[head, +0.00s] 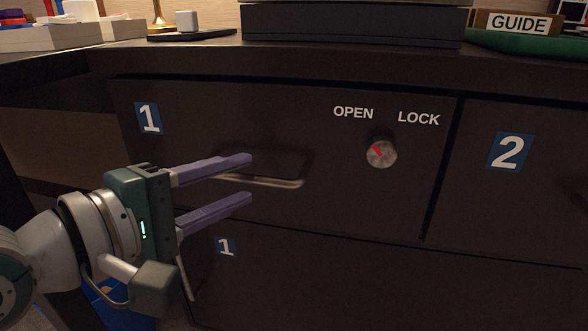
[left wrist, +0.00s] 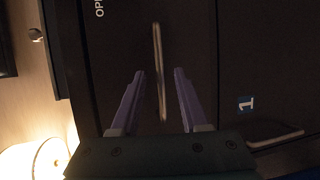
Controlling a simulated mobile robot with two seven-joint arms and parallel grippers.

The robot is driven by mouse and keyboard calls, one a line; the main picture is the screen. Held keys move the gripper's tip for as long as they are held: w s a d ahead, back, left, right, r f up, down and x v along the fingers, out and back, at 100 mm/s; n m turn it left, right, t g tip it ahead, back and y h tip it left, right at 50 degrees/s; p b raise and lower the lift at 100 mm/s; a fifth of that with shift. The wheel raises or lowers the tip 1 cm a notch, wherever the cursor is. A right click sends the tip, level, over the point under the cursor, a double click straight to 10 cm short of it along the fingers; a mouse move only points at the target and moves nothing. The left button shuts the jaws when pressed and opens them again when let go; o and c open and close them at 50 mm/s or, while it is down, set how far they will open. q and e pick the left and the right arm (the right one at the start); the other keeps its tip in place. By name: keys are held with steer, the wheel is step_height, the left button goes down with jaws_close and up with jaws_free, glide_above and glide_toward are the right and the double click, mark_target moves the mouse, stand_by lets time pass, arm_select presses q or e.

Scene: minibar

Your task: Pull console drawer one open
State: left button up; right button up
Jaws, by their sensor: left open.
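Console drawer one (head: 230,115) is a dark front with a blue "1" label (head: 149,118), and it looks closed. Its metal bar handle (head: 285,183) lies across a recess. My left gripper (head: 250,178) is open, with one purple finger above the handle and one below. In the left wrist view the handle (left wrist: 157,50) runs between the two spread fingers (left wrist: 160,73); I cannot tell whether either touches it. A round knob (head: 382,153) has its red mark towards OPEN. My right gripper is not in view.
Drawer two, with its "2" label (head: 510,152), is to the right. Below is another front with a smaller "1" label (head: 226,247) and its own handle (left wrist: 276,138). A GUIDE sign (head: 519,23) and other items stand on the top.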

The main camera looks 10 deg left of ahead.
arm_select(q)
steer(key=shift+b+x, duration=0.4)
steer(key=shift+x, duration=0.9)
jaws_close()
steer(key=shift+a, duration=0.1)
stand_by(0.4)
